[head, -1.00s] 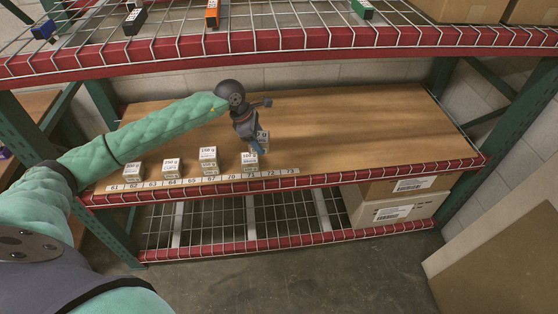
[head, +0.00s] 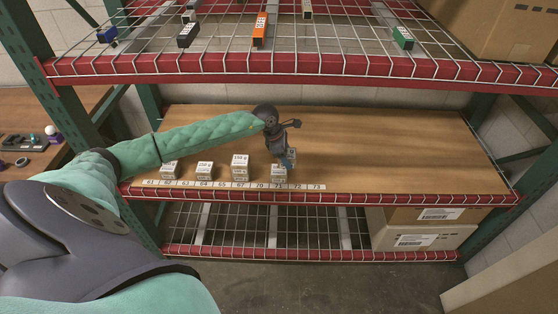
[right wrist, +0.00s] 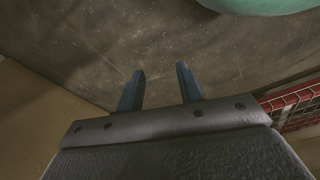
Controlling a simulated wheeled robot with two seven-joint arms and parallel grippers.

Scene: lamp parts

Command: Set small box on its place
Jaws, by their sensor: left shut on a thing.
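Small white boxes with printed labels stand in a row on the wooden shelf (head: 400,150). One small box (head: 278,173) stands behind number 71 on the label strip (head: 232,185). My left gripper (head: 288,161) reaches down just behind it, with blue fingers shut on a small white box (head: 292,156) that is partly hidden by the fingers and the front box. I cannot tell whether the held box touches the shelf or the front box. In the right wrist view, my right gripper (right wrist: 160,88) is open and empty above the grey floor.
More small boxes stand at left (head: 169,171), (head: 205,169) and (head: 240,167). The shelf's right half is bare. A wire shelf (head: 330,40) with coloured items hangs above. Cartons (head: 425,238) lie below at right. A side table (head: 40,125) stands at far left.

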